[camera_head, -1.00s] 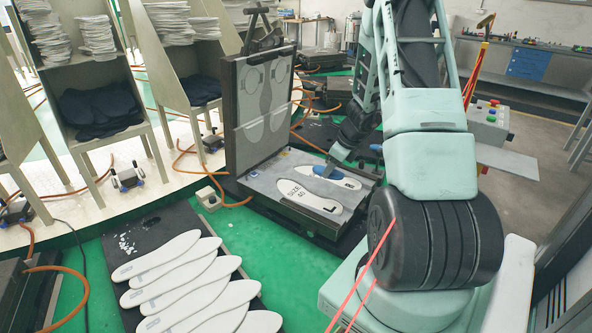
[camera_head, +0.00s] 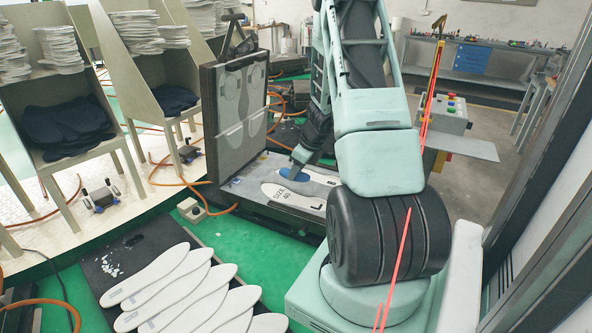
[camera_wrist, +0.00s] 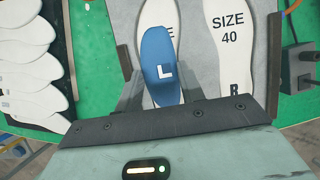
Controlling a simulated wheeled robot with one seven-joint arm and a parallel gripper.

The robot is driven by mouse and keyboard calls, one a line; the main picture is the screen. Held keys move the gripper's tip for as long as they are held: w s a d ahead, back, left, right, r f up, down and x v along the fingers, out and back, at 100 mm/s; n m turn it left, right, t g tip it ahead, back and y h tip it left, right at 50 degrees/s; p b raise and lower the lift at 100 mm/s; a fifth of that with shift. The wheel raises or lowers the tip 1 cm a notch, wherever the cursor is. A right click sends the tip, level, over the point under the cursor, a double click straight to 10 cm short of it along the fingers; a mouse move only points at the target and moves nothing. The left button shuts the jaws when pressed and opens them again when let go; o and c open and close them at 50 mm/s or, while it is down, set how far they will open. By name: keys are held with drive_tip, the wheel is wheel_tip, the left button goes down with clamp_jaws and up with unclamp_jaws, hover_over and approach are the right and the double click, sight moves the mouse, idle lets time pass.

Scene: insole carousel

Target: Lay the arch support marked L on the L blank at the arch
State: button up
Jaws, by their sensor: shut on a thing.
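My gripper (camera_wrist: 161,80) is shut on the blue arch support (camera_wrist: 160,60), which bears a white L. In the wrist view the support overlaps the left white blank (camera_wrist: 158,14) and hides most of its SIZE mark. Whether it touches the blank cannot be told. The right blank (camera_wrist: 231,50) shows SIZE 40 and R, uncovered. In the head view the blue support (camera_head: 293,174) shows under my gripper (camera_head: 300,168), and the nearer blank (camera_head: 287,194) lies in front of it; my arm hides part of the bed.
The blanks lie on a grey bed (camera_head: 240,185) with an upright hinged lid (camera_head: 237,110) on its left. A dark tray of spare white insoles (camera_head: 110,268) lies at the front left. Racks with dark pads (camera_head: 62,125) stand behind it. A button box (camera_head: 443,113) is at the right.

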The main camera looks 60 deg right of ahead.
sight(294, 199)
drive_tip(key=shift+f+b, duration=3.8)
drive_tip(key=shift+f, duration=0.45)
drive_tip(key=shift+s+a+f, duration=0.1)
drive_tip(key=o, duration=1)
drive_tip(key=shift+s, duration=0.1)
